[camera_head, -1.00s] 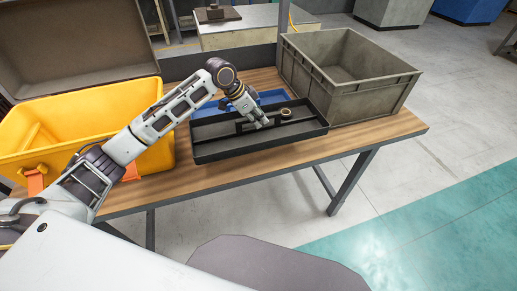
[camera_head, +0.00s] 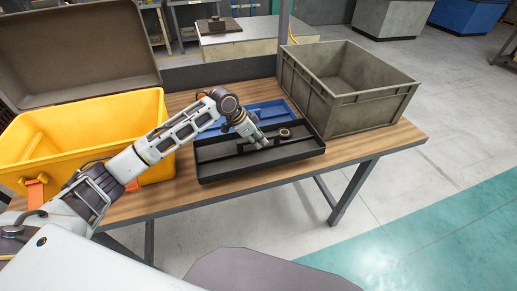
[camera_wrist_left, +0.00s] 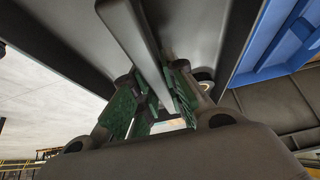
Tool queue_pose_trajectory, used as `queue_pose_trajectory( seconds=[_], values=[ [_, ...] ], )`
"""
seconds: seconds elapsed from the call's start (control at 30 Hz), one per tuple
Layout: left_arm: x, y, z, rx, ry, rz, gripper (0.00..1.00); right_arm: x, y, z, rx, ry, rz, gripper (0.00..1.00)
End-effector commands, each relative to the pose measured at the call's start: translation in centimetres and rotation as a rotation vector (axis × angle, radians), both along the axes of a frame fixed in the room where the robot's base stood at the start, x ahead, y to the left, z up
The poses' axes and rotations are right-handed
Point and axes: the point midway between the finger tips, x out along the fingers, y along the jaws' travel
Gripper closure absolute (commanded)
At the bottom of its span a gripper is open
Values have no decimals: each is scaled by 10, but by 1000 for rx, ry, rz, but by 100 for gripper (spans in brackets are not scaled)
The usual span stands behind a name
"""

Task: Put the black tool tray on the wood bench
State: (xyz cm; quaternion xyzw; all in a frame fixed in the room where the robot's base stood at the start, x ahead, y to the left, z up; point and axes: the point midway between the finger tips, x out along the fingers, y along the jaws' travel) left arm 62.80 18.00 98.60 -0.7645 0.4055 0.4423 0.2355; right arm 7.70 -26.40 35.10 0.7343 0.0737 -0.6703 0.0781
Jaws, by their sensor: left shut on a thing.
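The black tool tray (camera_head: 222,168) is at the front part of the wood bench (camera_head: 385,139), just in front of a blue tray (camera_head: 262,110). It looks roughly level; I cannot tell whether its underside touches the bench. A small round tan ring (camera_head: 285,132) is inside it. My left gripper (camera_head: 265,143) reaches down into the tray and is shut on its central bar. In the left wrist view the green finger pads (camera_wrist_left: 150,98) close on both sides of this bar (camera_wrist_left: 140,45). My right gripper is not in view.
An open yellow case (camera_head: 100,120) stands on the bench's left, partly behind my arm. A grey crate (camera_head: 370,107) stands on the right, close to the tray. A strip of bare wood lies along the front edge and right corner.

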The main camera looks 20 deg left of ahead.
Motion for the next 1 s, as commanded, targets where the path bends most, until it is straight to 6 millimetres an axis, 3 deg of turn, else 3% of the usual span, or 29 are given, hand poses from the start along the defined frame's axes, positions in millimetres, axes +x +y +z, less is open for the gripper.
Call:
queue_pose_trajectory(
  seconds=[0.4, 0.9, 0.93, 1.0],
  values=[
    [0, 0, -42, -1, 1, 0, 100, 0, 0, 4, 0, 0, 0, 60],
    [0, 0, -48, -1, -1, 0, 100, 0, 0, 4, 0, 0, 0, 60],
    [0, 0, -50, 1, 1, 0, 84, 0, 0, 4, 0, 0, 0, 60],
    [0, 0, -49, 1, 1, 0, 75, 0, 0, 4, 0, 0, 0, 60]
  ],
)
